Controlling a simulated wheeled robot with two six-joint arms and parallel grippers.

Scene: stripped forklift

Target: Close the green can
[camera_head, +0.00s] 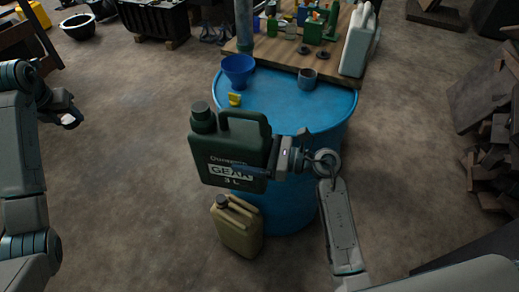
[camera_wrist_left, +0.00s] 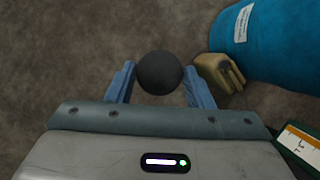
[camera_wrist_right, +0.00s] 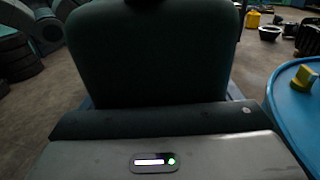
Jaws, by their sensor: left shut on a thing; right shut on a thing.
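The green can (camera_head: 228,152), labelled GEAR 3 L, is held upright in front of the blue drum. Its neck (camera_head: 201,112) is at the top left; I cannot tell whether its mouth is open. My right gripper (camera_head: 252,168) is shut on the can's body from the right. The can's dark side (camera_wrist_right: 152,55) fills the middle of the right wrist view. My left gripper (camera_head: 72,118) is at the far left, apart from the can. In the left wrist view it is shut on a dark round cap (camera_wrist_left: 160,72). A corner of the can (camera_wrist_left: 298,140) shows there too.
A wooden board (camera_head: 275,48) with several items is behind.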

